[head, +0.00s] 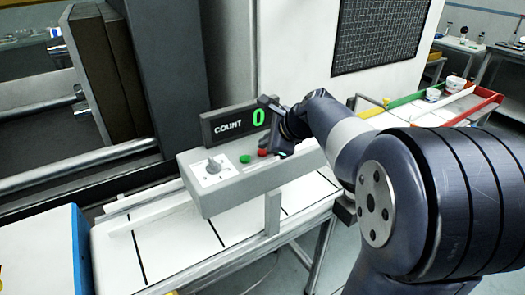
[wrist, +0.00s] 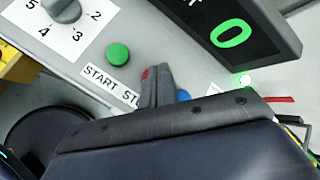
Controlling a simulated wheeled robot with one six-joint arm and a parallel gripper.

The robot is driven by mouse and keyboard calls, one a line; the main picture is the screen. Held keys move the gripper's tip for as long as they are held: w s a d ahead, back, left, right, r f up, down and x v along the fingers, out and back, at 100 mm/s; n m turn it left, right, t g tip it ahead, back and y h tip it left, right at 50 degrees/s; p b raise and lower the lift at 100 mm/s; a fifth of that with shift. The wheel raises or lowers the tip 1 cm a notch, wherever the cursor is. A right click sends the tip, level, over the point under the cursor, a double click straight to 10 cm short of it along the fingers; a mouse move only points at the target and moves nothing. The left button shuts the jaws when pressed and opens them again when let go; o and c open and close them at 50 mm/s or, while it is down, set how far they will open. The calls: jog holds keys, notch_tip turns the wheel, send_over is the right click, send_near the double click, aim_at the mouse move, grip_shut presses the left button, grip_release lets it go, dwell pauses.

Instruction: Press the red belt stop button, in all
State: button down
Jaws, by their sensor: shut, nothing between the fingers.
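The red stop button (head: 262,153) sits on the sloped top of a grey control box (head: 240,190), right of the green start button (head: 244,159). In the wrist view only a sliver of the red button (wrist: 145,73) shows beside my fingertips, which hide the rest. The green button (wrist: 118,54) is clear to its left. My gripper (head: 272,146) is shut and empty, with its tips at the red button (wrist: 155,72). I cannot tell whether they touch it. The count display (head: 235,122) behind the buttons reads 0 in green.
A rotary knob (head: 212,166) with a numbered dial is at the box's left. A blue button (wrist: 183,95) lies just right of my fingers. A white belt table (head: 170,240) runs below the box. A tray with coloured rims (head: 440,108) stands at the right.

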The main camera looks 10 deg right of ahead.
jog(key=shift+f+b, duration=0.35)
jog(key=shift+f, duration=0.2)
dwell(0.4)
jog(key=shift+r, duration=0.1)
jog(key=shift+r+p, duration=0.9)
jog(key=shift+p, duration=0.1)
jog(key=shift+r, duration=0.1)
notch_tip(320, 180, up, 5)
jog(key=p, duration=0.5)
dwell(0.5)
